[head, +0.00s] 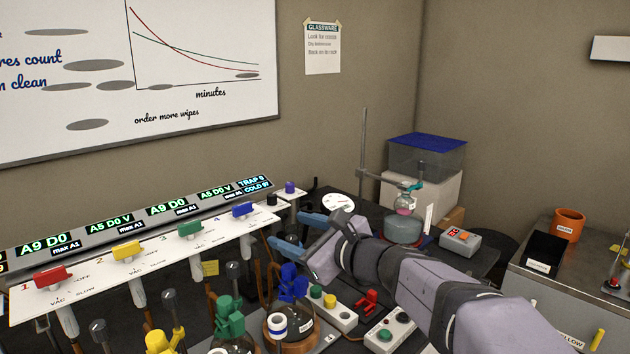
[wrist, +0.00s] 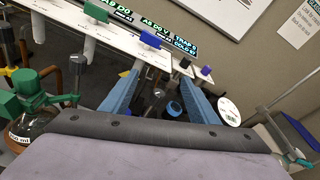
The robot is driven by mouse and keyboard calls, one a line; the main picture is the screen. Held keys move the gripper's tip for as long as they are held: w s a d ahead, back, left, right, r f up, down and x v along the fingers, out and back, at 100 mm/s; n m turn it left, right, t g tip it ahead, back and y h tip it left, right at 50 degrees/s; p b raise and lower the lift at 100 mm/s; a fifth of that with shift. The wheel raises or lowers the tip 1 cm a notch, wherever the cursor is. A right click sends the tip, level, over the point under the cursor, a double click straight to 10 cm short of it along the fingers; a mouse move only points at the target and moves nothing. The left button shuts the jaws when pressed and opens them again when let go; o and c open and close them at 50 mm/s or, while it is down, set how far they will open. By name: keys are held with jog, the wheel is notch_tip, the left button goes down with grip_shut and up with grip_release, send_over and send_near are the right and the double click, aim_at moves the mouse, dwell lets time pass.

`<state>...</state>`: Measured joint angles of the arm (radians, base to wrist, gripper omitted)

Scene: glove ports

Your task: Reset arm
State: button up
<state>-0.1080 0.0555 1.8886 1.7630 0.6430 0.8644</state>
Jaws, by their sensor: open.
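My gripper (head: 298,232) reaches in from the right in the head view, its two blue fingers apart and pointing left toward the valve panel (head: 150,262). In the wrist view the gripper (wrist: 158,88) also shows open, with nothing held between its fingers. The blue valve handle (head: 243,209) stands on the panel, a little left of and above the fingers and apart from them in the head view. Green (head: 190,230), yellow (head: 126,251) and red (head: 53,277) handles stand farther left along the panel.
Below the gripper are flasks with blue (head: 291,284) and green (head: 229,318) tops, and a control box (head: 390,334). A stand with a flask (head: 404,228) is behind my arm. An orange cup (head: 568,225) stands on the right-hand bench.

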jog(key=d+f+n+g+h+p, duration=0.1)
jog(key=d+n+h+p, duration=0.1)
jog(key=d+n+p, duration=0.3)
jog(key=s+d+f+n+g+h+p, duration=0.1)
jog(key=s+d+f+n+g+h, duration=0.15)
jog(key=s+f, duration=0.35)
jog(key=s+d+f+n+g+h+p, duration=0.1)
jog(key=s+d+f+n+g, duration=0.1)
jog(key=s+f+n+g, duration=0.3)
jog(key=s+d+f+n+g+h+p, duration=0.1)
jog(key=s+d+f+n, duration=0.3)
jog(key=s, duration=0.5)
jog(key=s+d+f+n+g+h+p, duration=0.2)
jog(key=s+d+f+n+h, duration=0.2)
jog(key=s+d+n, duration=0.3)
jog(key=s, duration=0.3)
jog(key=shift+s+f, duration=0.25)
jog(key=shift+s, duration=0.05)
